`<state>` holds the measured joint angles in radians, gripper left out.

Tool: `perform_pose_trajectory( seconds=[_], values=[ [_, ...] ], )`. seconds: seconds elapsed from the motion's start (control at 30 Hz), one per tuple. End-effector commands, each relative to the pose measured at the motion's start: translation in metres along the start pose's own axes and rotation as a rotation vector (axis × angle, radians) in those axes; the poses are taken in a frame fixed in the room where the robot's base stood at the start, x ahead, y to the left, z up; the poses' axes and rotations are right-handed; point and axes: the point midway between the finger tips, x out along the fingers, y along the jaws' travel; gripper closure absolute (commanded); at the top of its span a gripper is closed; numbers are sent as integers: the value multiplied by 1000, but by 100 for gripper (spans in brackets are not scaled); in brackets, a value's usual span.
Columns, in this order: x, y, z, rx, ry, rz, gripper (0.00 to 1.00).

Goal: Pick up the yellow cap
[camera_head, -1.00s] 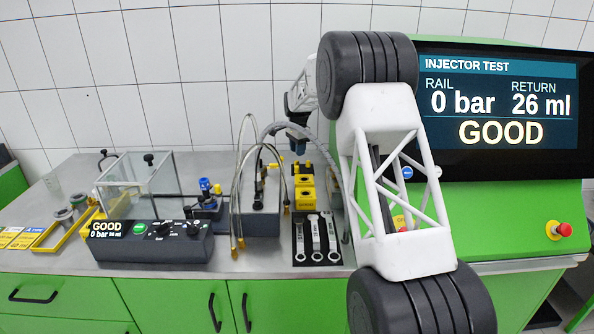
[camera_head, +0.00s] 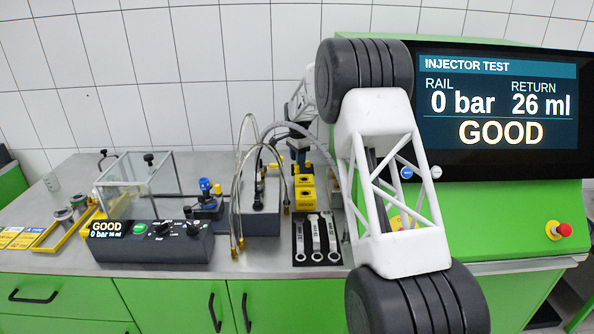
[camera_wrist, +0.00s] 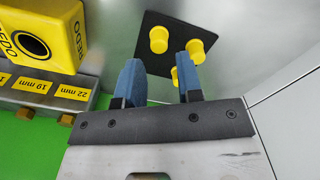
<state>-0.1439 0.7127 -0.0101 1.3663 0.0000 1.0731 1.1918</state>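Several yellow caps stand on a black square plate (camera_wrist: 152,22) in the wrist view. One cap is at the plate's far left (camera_wrist: 158,39), one at its right (camera_wrist: 197,50). A nearer cap (camera_wrist: 175,76) shows partly between my fingers, close to the right finger, which may hide some of it. My gripper (camera_wrist: 161,75) has two blue fingers spread apart with nothing held between them. They point toward the plate; I cannot tell their height above it. In the head view my gripper (camera_head: 299,156) is above and behind the yellow boxes, small and partly hidden.
A yellow REDO box (camera_wrist: 52,42) and a wrench rack with 19 mm and 22 mm labels (camera_wrist: 55,88) lie left of my gripper. A pale wall edge (camera_wrist: 285,115) is at the right. Hoses (camera_head: 243,185) arch left of the yellow boxes (camera_head: 305,190).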

Motion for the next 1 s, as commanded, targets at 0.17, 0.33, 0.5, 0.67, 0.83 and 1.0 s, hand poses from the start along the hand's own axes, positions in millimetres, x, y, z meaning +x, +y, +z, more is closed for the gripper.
perform_pose_trajectory(
  seconds=[0.17, 0.33, 0.5, 0.67, 0.83, 1.0],
  values=[
    [21, 1, -1, 0, 0, 1, 66],
    [36, 0, -1, 1, 1, -1, 66],
    [40, 1, -1, 1, 2, -2, 66],
    [39, 0, -1, 1, 2, -2, 66],
    [39, 0, -1, 1, 2, -2, 66],
    [39, 0, -1, 1, 2, -2, 72]
  ],
)
